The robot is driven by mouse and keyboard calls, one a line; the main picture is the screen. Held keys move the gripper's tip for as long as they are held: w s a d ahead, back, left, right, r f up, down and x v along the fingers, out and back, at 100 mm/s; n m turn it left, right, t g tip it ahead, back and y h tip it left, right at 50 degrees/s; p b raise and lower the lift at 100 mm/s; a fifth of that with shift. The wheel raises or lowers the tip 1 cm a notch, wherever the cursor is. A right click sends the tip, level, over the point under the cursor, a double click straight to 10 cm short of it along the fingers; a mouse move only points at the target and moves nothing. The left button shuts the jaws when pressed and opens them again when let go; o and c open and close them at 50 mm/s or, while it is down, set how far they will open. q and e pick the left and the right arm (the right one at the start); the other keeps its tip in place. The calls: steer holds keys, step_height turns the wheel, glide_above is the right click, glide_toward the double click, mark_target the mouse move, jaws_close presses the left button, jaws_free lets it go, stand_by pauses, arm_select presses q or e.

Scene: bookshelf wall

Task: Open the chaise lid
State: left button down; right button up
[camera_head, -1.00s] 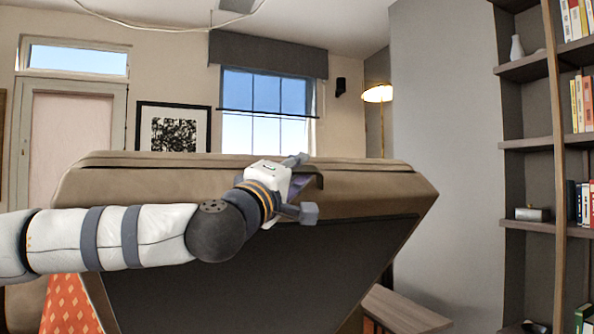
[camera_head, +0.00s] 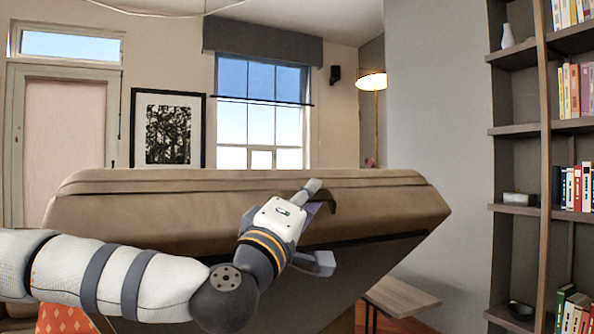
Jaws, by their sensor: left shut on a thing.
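The chaise lid (camera_head: 150,212) is a brown padded panel with a dark underside (camera_head: 370,262). It stands raised and tilted across the middle of the view. My left gripper (camera_head: 320,228) is at the lid's near edge, right of its middle. It is shut on a dark curved strap or handle (camera_head: 322,198) on the lid. The exact contact between the fingers is partly hidden by the gripper body. The chaise base is mostly hidden behind the lid and my left arm. My right gripper does not show.
A wooden bench or low table (camera_head: 398,297) stands at the lower right. Bookshelves (camera_head: 515,130) line the right side, with a wooden ladder rail (camera_head: 545,180) in front. An orange patterned cloth (camera_head: 62,319) lies at the lower left. A lit lamp (camera_head: 372,82) stands behind.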

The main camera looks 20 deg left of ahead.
arm_select(q)
steer(key=shift+s+d+f, duration=0.3)
steer(key=shift+d+f, duration=0.05)
steer(key=shift+f, duration=0.3)
steer(key=c, duration=1.9)
jaws_free()
steer(key=shift+w, duration=0.1)
steer(key=shift+r, duration=0.1)
steer(key=v, duration=0.7)
steer(key=shift+s, duration=0.25)
steer(key=shift+a, duration=0.1)
